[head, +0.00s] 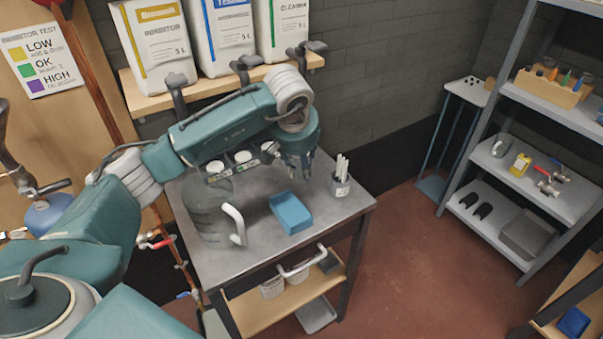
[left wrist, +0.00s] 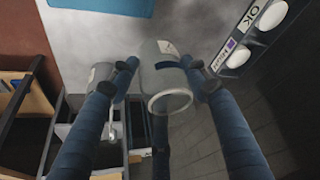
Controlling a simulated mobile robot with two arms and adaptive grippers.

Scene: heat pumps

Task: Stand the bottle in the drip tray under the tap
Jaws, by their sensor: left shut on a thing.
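My left gripper (head: 302,172) hangs over the back right of the grey table (head: 262,255). A blue tray (head: 292,213) lies on the table, just below the gripper in the picture. Red-handled valves (head: 157,243) sit on pipes left of the table; I cannot tell which tap is meant. My right gripper is not in view.
A holder with white sticks (head: 341,186) stands at the table's right edge. A grey jug (head: 210,222) with a white handle stands left. Large canisters (head: 228,35) fill the wall shelf. Open floor (head: 400,270) lies right.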

